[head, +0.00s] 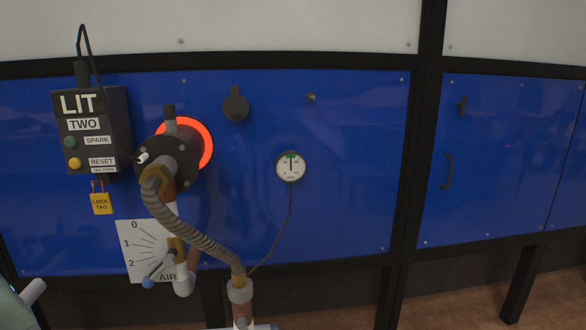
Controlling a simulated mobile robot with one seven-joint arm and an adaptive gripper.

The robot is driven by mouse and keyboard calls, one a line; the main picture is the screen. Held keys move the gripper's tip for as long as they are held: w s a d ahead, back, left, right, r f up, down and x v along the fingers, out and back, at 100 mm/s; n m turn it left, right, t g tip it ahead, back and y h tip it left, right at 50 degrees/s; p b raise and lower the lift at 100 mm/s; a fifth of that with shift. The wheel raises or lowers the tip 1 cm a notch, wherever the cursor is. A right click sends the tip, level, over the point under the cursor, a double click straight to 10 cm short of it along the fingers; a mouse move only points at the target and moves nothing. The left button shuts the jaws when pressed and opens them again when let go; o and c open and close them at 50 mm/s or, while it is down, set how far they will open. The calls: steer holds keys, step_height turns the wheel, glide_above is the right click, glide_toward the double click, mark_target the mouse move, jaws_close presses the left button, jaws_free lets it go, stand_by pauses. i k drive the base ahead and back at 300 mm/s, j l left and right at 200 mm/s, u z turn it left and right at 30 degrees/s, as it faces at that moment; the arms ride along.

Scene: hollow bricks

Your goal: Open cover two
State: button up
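A small dark round cover (236,107) with a tab at its top sits flat against the blue panel (340,220), right of the burner. It carries no readable label, and it appears to be closed. The label TWO is on the control box (118,145) at the left, beside the burner (168,160) with its glowing orange ring. My gripper is not in view. A pale, teal-edged part shows at the lower left corner, and I cannot tell what it is.
A ribbed hose (195,235) and pipe stand in front of the burner. An air dial plate (140,245) and a yellow lock tag (101,204) are at the left. A gauge (290,166) is right of the cover. A handled door (490,160) is farther right.

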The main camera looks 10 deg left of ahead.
mark_target(236, 107)
steer(key=i+j+z, duration=0.25)
steer(key=i, duration=0.15)
steer(key=i+j+z, duration=0.1)
steer(key=i+z, duration=0.15)
steer(key=i, duration=0.2)
steer(key=i+j, duration=0.15)
steer(key=j, duration=0.2)
